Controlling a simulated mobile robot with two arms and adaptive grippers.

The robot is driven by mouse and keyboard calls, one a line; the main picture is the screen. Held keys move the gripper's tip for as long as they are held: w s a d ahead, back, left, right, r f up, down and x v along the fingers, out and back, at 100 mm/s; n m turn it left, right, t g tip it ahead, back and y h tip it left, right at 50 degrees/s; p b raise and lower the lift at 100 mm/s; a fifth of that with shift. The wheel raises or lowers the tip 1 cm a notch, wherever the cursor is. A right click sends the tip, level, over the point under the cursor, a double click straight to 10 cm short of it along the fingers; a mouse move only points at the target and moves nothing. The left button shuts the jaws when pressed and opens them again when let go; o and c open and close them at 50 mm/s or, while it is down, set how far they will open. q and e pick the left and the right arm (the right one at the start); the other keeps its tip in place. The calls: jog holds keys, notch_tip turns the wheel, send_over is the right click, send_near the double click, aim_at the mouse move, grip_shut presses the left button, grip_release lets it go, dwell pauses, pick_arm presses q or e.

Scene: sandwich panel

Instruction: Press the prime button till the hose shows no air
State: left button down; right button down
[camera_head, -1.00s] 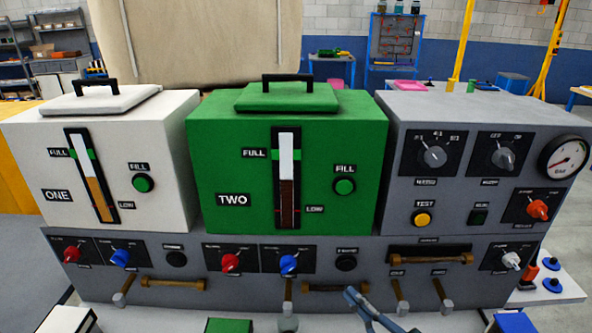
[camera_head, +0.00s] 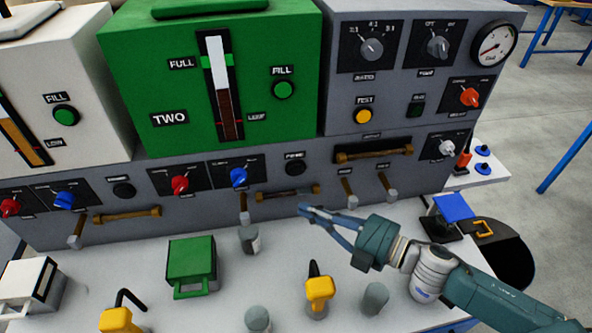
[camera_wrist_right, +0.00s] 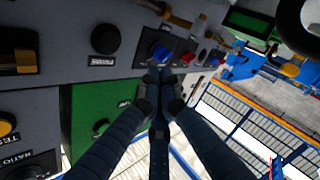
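The grey lower panel has two round black buttons. One (camera_head: 295,163) is under the green tank TWO, right of a blue knob; its label seems to read PRIME. The other (camera_head: 122,190) is under the white tank. Below each button runs a brown hose, the right one (camera_head: 287,191) and the left one (camera_head: 127,215); air inside cannot be made out. My right gripper (camera_head: 303,209) is shut and empty, in front of the panel and below the right button, apart from it. In the wrist view its tips (camera_wrist_right: 157,73) overlap the blue knob (camera_wrist_right: 159,50), with a black button (camera_wrist_right: 106,39) beside. My left gripper is out of view.
A red knob (camera_head: 180,185) and blue knob (camera_head: 239,177) sit left of the right button. Spout valves, such as one (camera_head: 244,212), stick out below. Cups, a green box (camera_head: 192,262) and yellow-handled items (camera_head: 320,290) stand on the white table.

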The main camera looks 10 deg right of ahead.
aim_at(296, 169)
jog(key=shift+w, duration=0.1)
jog(key=w, duration=0.8)
jog(key=shift+w, duration=0.35)
dwell(1.2)
jog(key=shift+w, duration=0.45)
jog(key=shift+w+r, duration=0.1)
jog(key=shift+w, duration=0.25)
dwell(0.7)
jog(key=shift+s+p, duration=0.4)
jog(key=shift+s, duration=0.4)
